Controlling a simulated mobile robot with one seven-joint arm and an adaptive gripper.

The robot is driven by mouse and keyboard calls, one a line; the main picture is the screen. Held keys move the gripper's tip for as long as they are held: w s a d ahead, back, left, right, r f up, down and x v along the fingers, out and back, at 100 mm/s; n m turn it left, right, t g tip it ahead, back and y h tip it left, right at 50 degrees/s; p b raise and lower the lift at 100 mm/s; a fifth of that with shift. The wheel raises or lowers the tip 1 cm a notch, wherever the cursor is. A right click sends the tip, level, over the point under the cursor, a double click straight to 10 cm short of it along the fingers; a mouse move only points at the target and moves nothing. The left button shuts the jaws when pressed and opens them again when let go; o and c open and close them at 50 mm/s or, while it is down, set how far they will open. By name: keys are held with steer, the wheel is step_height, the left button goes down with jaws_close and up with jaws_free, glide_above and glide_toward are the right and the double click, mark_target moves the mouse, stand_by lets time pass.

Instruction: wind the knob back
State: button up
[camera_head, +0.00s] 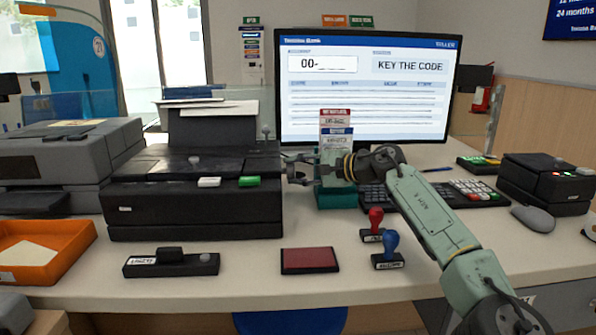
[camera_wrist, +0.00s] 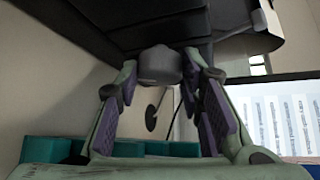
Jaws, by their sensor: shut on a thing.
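The grey knob (camera_wrist: 160,66) shows in the wrist view between my two fingers, against the dark side of a machine. My gripper (camera_head: 291,169) is at the right side of the black printer (camera_head: 195,215) in the head view, and it also shows in the wrist view (camera_wrist: 163,82). Its pads are shut on the knob, one on each side. In the head view the knob is too hidden by the fingers to make out clearly. I cannot tell how far it is turned. The monitor (camera_head: 366,90) behind reads "KEY THE CODE".
A teal stamp or card holder (camera_head: 335,198) stands just below my wrist. Red (camera_head: 374,222) and blue (camera_head: 390,248) stamps and a dark red pad (camera_head: 309,260) lie in front. A keypad (camera_head: 470,192) is to the right.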

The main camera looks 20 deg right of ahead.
steer(key=shift+r+m+g+p, duration=0.3)
steer(key=shift+r+p, duration=0.15)
steer(key=shift+p, duration=0.75)
steer(key=shift+w+m+g+p, duration=0.1)
steer(key=shift+m+g+p, duration=0.35)
steer(key=shift+p, duration=0.65)
steer(key=shift+f+g, duration=0.25)
steer(key=shift+f, duration=0.05)
steer(key=shift+d+f, duration=0.1)
steer(key=o, duration=1.2)
steer(key=shift+c, duration=0.2)
step_height(320, 180, up, 10)
